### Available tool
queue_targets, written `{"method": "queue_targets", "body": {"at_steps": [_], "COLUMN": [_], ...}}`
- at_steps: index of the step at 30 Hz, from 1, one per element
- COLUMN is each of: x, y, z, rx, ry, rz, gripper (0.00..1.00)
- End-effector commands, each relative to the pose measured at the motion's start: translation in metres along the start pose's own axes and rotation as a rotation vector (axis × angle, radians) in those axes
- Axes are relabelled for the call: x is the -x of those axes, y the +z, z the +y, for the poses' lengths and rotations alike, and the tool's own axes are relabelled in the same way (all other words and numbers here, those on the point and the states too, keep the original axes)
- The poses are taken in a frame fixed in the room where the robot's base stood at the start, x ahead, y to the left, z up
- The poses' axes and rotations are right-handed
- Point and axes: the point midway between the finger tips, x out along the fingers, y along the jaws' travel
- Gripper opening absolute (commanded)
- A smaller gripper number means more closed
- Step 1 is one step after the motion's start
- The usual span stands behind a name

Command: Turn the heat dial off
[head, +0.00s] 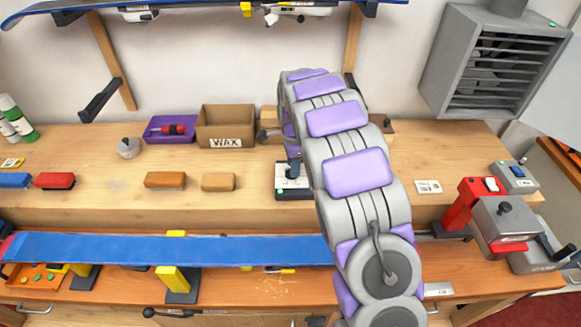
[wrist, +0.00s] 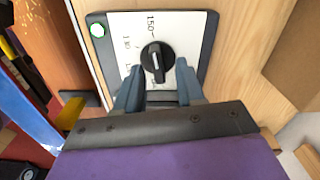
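The heat dial (wrist: 157,62) is a round black knob with a pale mark, on a white panel (wrist: 185,25) with a dark border. The mark lies roughly along the line to the printed 150; other numbers are blurred. A green lamp (wrist: 97,30) glows at the panel's corner. My gripper (wrist: 158,68) is open, with one grey-blue finger on each side of the dial's near part; I cannot tell whether they touch it. In the head view the control box (head: 293,193) sits on the bench with my gripper (head: 292,170) over it, and the dial is hidden.
A cardboard WAX box (head: 225,127) and a purple tray (head: 170,130) stand left of the control box. Brown blocks (head: 218,182) lie on the bench. A blue ski (head: 170,248) runs along the front. A red and grey machine (head: 500,222) stands right.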

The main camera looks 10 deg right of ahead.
Motion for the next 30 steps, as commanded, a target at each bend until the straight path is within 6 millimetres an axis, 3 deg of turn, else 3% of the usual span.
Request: {"method": "queue_targets", "body": {"at_steps": [10, 22, 30], "x": [-0.004, -0.004, -0.004], "y": [0.014, 0.002, 0.004], "z": [0.001, 0.0, 0.0], "rx": [0.001, -0.001, -0.002], "ry": [0.001, 0.002, 0.001], "rz": [0.014, 0.003, 0.009], "gripper": [0.38, 0.01, 0.0]}}
